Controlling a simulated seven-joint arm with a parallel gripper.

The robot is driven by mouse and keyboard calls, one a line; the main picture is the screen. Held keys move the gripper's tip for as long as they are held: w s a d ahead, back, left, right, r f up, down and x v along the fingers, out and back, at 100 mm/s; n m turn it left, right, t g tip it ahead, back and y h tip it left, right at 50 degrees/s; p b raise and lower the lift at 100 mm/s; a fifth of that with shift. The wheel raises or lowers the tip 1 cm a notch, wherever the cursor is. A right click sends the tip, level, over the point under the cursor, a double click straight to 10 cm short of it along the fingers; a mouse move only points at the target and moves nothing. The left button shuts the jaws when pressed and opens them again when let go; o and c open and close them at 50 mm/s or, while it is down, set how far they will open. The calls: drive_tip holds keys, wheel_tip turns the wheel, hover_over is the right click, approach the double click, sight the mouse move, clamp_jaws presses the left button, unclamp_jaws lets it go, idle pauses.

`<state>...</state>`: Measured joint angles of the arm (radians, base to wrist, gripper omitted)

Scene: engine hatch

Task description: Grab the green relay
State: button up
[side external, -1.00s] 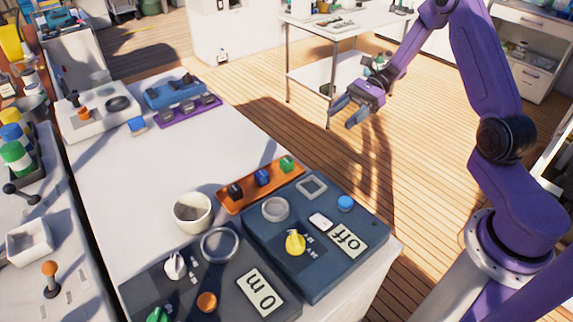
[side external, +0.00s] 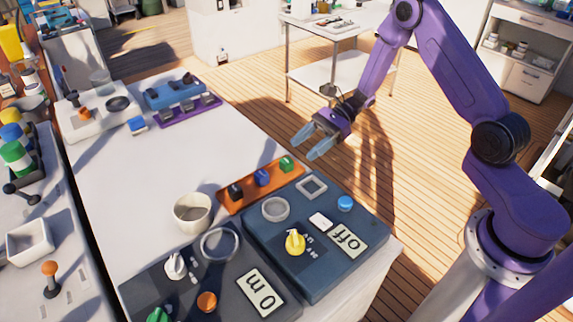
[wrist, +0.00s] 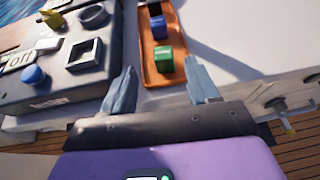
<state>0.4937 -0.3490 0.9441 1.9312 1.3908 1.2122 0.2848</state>
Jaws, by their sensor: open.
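The green relay (side external: 286,164) sits at the right end of an orange tray (side external: 225,207) in the side view. In the wrist view the green relay (wrist: 164,60) is nearest to me on the tray (wrist: 150,77), between and beyond my fingertips. My gripper (side external: 309,147) is open and empty, above and to the right of the green relay, apart from it. Its two fingers also show in the wrist view (wrist: 162,82).
A blue relay (side external: 262,177) and a dark relay (side external: 235,191) stand in the same tray. A dark panel (side external: 335,272) with knobs and a square frame lies beside it. A cream cup (side external: 193,213) stands left of it. The table (side external: 130,190) beyond is mostly clear.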

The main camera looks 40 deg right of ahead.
sight(287, 160)
drive_tip(key=shift+x, duration=2.35)
drive_tip(key=shift+w, duration=0.2)
clamp_jaws()
drive_tip(key=shift+r, duration=0.1)
